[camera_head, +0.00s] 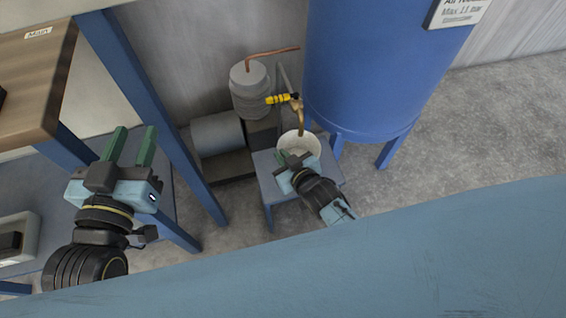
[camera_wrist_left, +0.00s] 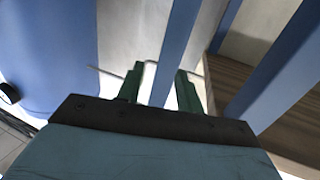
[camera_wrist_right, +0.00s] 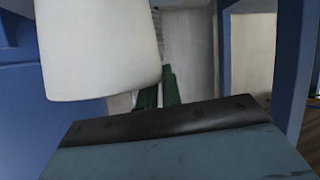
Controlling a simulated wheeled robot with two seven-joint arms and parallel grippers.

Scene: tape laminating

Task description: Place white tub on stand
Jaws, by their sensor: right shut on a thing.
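The white tub (camera_head: 303,143) is at or just above the small blue-grey stand (camera_head: 264,165), below the brass tap; I cannot tell whether it touches the top. My right gripper (camera_head: 288,157) is shut on the tub's near left side, and its fingers partly hide the tub. In the right wrist view the white tub (camera_wrist_right: 100,50) fills the upper left, next to the green fingers (camera_wrist_right: 158,92). My left gripper (camera_head: 131,147) is open and empty at the left, well away from the tub, near a blue post. Its green fingers also show apart in the left wrist view (camera_wrist_left: 160,88).
A large blue tank (camera_head: 380,65) stands behind right of the stand. A brass tap with a yellow handle (camera_head: 280,99) hangs over the tub. A grey compressor (camera_head: 220,135) is left of the stand. A wooden-topped bench (camera_head: 35,75) with blue posts (camera_head: 150,110) is at left.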

